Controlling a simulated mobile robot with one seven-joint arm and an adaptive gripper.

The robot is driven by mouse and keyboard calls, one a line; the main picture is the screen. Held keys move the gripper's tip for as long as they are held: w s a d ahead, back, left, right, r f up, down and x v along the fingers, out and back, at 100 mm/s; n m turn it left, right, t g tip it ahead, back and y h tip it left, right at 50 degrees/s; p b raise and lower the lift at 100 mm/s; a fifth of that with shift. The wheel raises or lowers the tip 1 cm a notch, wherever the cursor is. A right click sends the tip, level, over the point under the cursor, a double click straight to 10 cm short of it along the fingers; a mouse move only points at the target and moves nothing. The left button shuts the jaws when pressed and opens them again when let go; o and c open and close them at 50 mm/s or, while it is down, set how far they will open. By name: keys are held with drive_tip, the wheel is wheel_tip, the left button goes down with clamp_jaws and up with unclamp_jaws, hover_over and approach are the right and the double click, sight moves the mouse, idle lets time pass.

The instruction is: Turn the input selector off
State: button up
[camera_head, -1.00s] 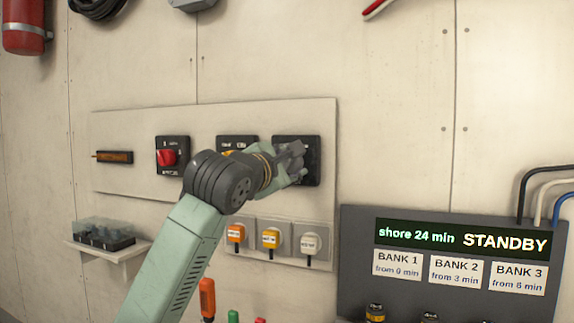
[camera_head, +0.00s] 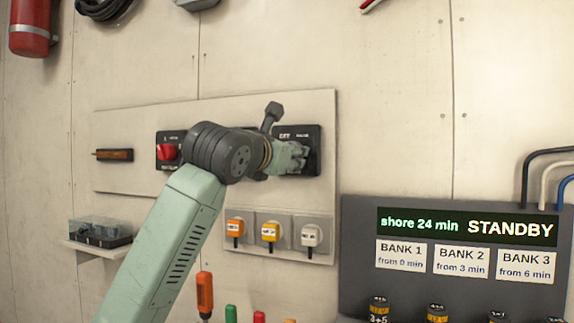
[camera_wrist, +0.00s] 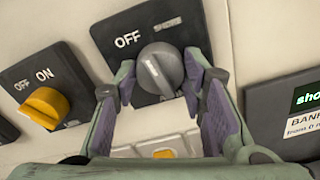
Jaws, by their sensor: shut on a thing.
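A grey rotary knob (camera_wrist: 160,70) sits on a black plate (camera_wrist: 108,28) marked OFF, with a second label I cannot read to its right. The knob's pale pointer line slants from upper left to lower right in the wrist view. My gripper (camera_wrist: 161,68) has one finger on each side of the knob and is shut on it. In the head view my gripper (camera_head: 300,158) covers the knob, and the black plate (camera_head: 312,135) shows above and right of it.
A yellow knob (camera_wrist: 45,105) marked OFF and ON stands left of the grey one. A red knob (camera_head: 167,152) is farther left. Several plugged sockets (camera_head: 270,236) sit below. A STANDBY display panel (camera_head: 468,228) is at the right, and a small shelf (camera_head: 95,245) at the left.

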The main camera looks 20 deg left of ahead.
drive_tip(key=shift+n+b, duration=1.15)
drive_tip(key=shift+n, duration=0.75)
drive_tip(key=o, duration=1.2)
drive_tip(key=shift+c, duration=0.2)
drive_tip(key=s, duration=1.2)
drive_tip(key=shift+a, duration=0.2)
